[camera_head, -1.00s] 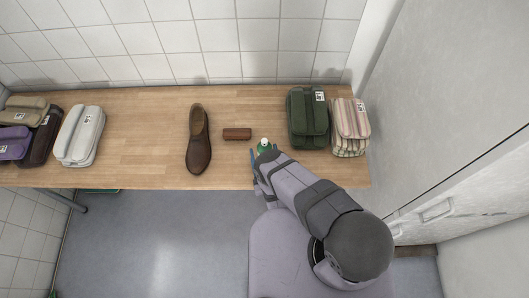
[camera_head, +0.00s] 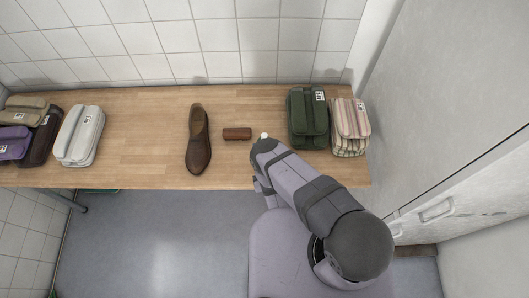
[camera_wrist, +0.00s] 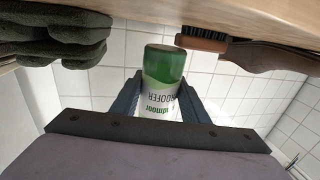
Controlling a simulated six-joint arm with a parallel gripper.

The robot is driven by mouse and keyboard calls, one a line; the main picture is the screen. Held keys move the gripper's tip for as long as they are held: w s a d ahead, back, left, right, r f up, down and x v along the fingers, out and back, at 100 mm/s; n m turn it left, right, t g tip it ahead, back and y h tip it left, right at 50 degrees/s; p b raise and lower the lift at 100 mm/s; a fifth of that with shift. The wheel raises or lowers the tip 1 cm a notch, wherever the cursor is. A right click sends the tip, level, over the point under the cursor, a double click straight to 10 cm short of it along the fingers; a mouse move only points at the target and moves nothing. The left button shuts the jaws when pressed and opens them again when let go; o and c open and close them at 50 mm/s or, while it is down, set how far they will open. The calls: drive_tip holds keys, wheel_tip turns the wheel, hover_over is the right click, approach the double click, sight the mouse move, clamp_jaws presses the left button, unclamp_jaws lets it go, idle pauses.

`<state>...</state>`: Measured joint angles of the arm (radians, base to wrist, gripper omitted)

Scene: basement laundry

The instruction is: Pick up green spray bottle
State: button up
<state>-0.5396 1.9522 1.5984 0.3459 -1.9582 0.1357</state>
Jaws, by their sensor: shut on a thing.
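The spray bottle, with a green band and a white, lettered body, is between the two fingers of my gripper (camera_wrist: 162,95) in the wrist view. That view is upside down, with the table along its top. The bottle (camera_wrist: 165,66) looks upright, its green end toward the table with a strip of tiled wall showing between, so it appears raised. In the head view only a small pale tip of the bottle (camera_head: 264,135) shows past my arm, which hides the rest and the fingers. My gripper is shut on the bottle.
On the wooden table (camera_head: 150,140), a brown brush (camera_head: 237,134) and a brown shoe (camera_head: 199,140) lie left of the bottle.

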wheel_tip(320, 180, up, 7)
drive_tip(key=p, duration=0.2)
drive_tip(key=shift+p, duration=0.4)
